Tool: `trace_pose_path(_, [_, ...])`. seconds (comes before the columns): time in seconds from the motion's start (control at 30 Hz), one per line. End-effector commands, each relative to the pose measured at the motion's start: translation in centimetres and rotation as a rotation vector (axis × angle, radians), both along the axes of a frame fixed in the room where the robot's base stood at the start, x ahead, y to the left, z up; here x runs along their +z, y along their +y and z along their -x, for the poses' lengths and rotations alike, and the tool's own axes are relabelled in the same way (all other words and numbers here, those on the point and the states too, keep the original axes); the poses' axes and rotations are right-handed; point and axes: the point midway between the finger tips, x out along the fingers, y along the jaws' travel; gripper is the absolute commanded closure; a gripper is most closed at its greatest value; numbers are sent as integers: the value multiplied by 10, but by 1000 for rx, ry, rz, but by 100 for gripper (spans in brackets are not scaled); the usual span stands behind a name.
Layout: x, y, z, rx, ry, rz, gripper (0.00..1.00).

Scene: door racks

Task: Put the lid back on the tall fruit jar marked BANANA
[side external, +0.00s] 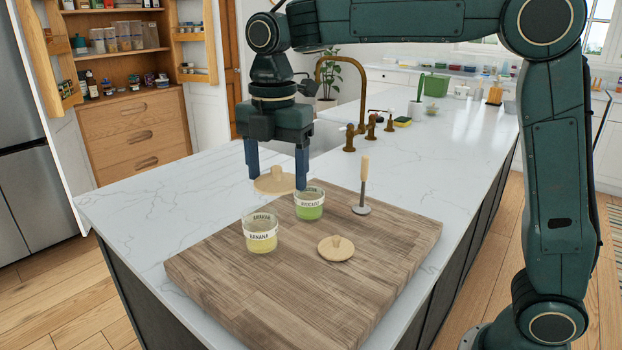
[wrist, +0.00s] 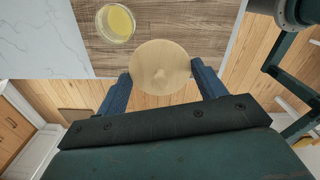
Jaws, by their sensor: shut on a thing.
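My gripper (side external: 277,170) is shut on a round wooden lid (side external: 275,184), with one blue finger at each side of it. The lid is held level in the air, behind the jars in the side view; it also shows between the fingers in the wrist view (wrist: 160,68). The glass jar marked BANANA (side external: 260,236) stands upright and open on the cutting board, with pale yellow contents. In the wrist view this jar (wrist: 116,22) is up and left of the held lid, apart from it.
An open jar with green contents (side external: 309,206) stands near the banana jar on the wooden board (side external: 300,290). A second wooden lid (side external: 336,250) lies on the board at the right. A wooden-handled tool (side external: 363,185) stands upright behind it. A brass tap (side external: 345,85) rises behind.

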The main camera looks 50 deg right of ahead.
Motion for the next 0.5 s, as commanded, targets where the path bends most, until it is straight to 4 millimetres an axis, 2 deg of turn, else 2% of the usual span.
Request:
trace_pose_path(0.1, [-9, -7, -24, -11, 2, 0, 52])
trace_pose_path(0.3, [-23, -20, -61, -27, 1, -1, 52])
trace_pose_path(0.5, [-33, -29, -83, -37, -1, -1, 52])
